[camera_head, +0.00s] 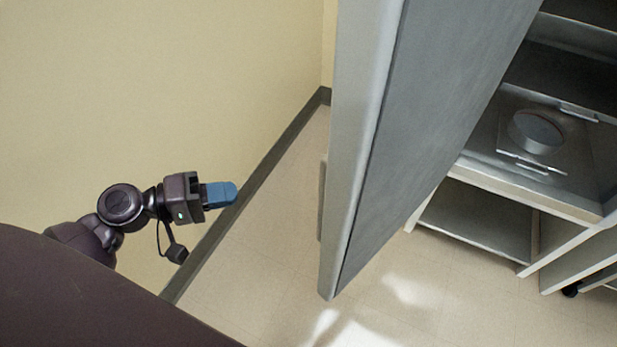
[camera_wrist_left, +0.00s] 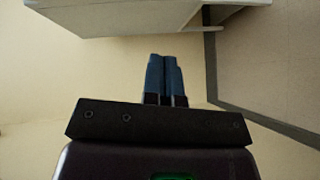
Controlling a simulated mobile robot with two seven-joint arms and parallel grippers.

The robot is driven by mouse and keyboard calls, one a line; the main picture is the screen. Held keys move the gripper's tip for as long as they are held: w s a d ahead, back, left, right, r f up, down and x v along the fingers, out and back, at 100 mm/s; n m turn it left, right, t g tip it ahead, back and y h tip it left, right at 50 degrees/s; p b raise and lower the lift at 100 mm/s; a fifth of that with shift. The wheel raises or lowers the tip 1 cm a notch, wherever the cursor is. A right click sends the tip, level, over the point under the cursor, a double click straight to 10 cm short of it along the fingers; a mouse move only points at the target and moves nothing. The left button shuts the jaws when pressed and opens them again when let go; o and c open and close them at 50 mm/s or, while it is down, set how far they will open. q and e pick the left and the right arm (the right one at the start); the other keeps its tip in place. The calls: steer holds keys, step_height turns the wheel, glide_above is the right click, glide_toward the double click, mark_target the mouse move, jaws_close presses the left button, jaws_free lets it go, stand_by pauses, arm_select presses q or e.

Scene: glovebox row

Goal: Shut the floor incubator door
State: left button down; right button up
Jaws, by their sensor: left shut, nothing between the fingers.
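The floor incubator door (camera_head: 432,110) stands swung wide open in the head view, its inner face turned toward the right and its edge toward me. The incubator (camera_head: 535,195) is open to its right, with shelves inside. My left gripper (camera_head: 234,192) is shut and empty, to the left of the door and apart from it, near the wall. In the left wrist view its blue fingers (camera_wrist_left: 166,72) are together, and a pale panel (camera_wrist_left: 145,18), probably the door, lies beyond them. My right gripper is not in view.
A round dish-like object (camera_head: 537,132) sits on an incubator shelf. A beige wall (camera_head: 150,80) with a dark baseboard (camera_head: 262,180) runs along the left. Bare floor (camera_head: 265,260) lies between my left gripper and the door. A caster (camera_head: 571,290) shows at lower right.

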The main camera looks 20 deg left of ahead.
arm_select(q)
steer(key=w+d+r+h, duration=0.2)
steer(key=w+d, duration=0.4)
steer(key=d, duration=0.6)
steer(key=shift+d+r+h, duration=0.2)
steer(key=shift+r+h, duration=0.1)
steer(key=shift+r, duration=0.4)
